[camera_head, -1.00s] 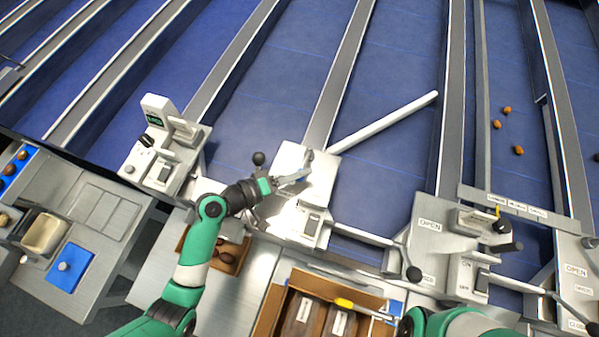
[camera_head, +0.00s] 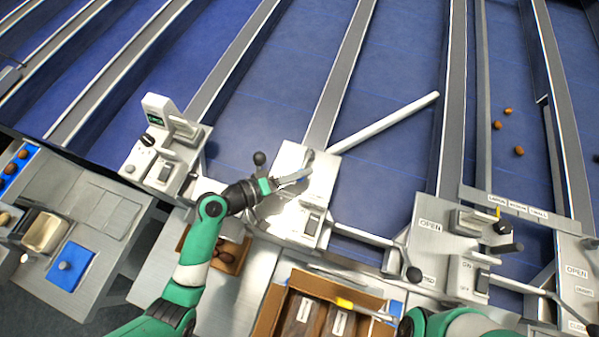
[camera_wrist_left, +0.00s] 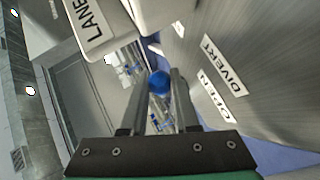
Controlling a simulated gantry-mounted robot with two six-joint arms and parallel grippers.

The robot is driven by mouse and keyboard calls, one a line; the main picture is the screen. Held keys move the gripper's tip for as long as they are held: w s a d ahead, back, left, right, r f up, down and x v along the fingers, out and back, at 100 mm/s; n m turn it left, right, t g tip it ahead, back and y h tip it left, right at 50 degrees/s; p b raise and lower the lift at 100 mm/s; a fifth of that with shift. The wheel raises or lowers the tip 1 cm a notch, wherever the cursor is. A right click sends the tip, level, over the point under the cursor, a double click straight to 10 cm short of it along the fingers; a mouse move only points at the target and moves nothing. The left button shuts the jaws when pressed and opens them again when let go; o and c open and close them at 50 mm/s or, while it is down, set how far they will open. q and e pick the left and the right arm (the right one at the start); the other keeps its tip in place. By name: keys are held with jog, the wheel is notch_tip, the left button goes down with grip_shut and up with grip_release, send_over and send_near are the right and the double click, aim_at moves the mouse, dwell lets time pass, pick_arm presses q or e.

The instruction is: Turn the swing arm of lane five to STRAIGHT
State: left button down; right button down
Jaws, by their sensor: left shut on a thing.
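The white swing arm (camera_head: 385,122) runs from the panel's top corner diagonally up and right across a blue lane, at an angle to the lane walls. My left gripper (camera_head: 306,164) is over the pale control panel (camera_head: 290,158) at the swing arm's lower end. In the left wrist view the fingers (camera_wrist_left: 160,90) are shut on a blue round knob (camera_wrist_left: 159,82). The labels DIVERT (camera_wrist_left: 224,64) and OPEN (camera_wrist_left: 214,96) lie to the right of the fingers. The lane number is not readable. My right gripper is out of view.
A black ball-ended lever (camera_head: 259,158) stands just left of the panel. Another ball-ended lever (camera_head: 414,273) is by the OPEN panel (camera_head: 430,240) at right. An open cardboard box (camera_head: 268,312) sits below. Dates (camera_head: 519,151) lie in a right lane.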

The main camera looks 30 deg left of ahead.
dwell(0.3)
pick_arm(q)
jog(key=shift+d+n+y+p, duration=0.3)
jog(key=shift+y+p, duration=0.1)
jog(key=shift+p, duration=0.3)
jog(key=shift+d+n+t+y+p, duration=0.25)
jog(key=shift+n+t+y+p, duration=0.05)
jog(key=shift+p, duration=0.1)
jog(key=shift+f, duration=0.1)
jog(key=c, duration=0.9)
grip_release()
jog(key=shift+w, duration=0.1)
jog(key=shift+c, duration=0.2)
jog(key=shift+a, duration=0.1)
